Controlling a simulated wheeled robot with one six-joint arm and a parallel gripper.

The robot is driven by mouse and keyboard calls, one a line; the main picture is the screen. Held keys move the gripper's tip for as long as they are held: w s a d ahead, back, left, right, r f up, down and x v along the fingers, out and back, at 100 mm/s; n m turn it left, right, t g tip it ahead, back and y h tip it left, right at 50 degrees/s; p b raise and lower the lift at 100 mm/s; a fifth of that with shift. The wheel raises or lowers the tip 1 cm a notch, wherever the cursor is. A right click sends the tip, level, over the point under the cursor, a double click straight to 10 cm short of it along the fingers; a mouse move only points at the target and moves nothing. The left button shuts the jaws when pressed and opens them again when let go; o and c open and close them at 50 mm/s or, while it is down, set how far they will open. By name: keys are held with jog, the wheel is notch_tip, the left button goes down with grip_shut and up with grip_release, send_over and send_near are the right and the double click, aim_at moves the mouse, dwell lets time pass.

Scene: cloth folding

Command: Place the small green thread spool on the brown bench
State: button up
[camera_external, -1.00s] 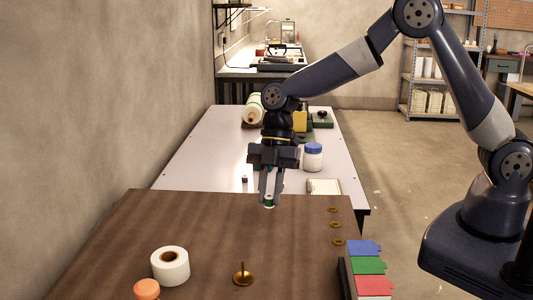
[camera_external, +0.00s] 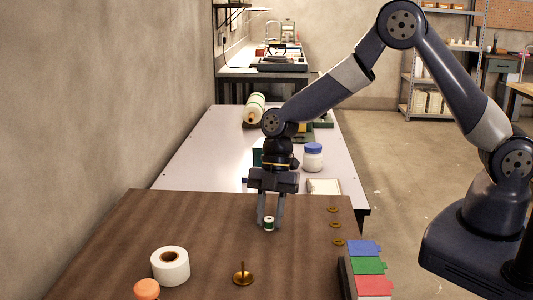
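The small green thread spool (camera_external: 269,223), with white ends, stands upright on the brown bench (camera_external: 190,225), near the bench's far edge. My gripper (camera_external: 270,221) points straight down over it. Its two fingers are apart, one on the left and one on the right of the spool. A narrow gap shows between the spool and each finger, so the gripper looks open around it.
On the bench are a white tape roll (camera_external: 170,266), an orange-topped item (camera_external: 146,289), a brass spindle (camera_external: 243,275), several brass rings (camera_external: 335,225) and coloured cards (camera_external: 368,265). A pale table (camera_external: 200,160) behind holds a blue-lidded jar (camera_external: 313,157). The bench's left side is clear.

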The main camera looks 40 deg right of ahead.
jog(key=shift+o, duration=1.3)
jog(key=shift+r, duration=0.1)
jog(key=shift+r+p, duration=0.15)
jog(key=shift+p, duration=0.15)
jog(key=b+v, duration=0.1)
jog(key=v, duration=1.1)
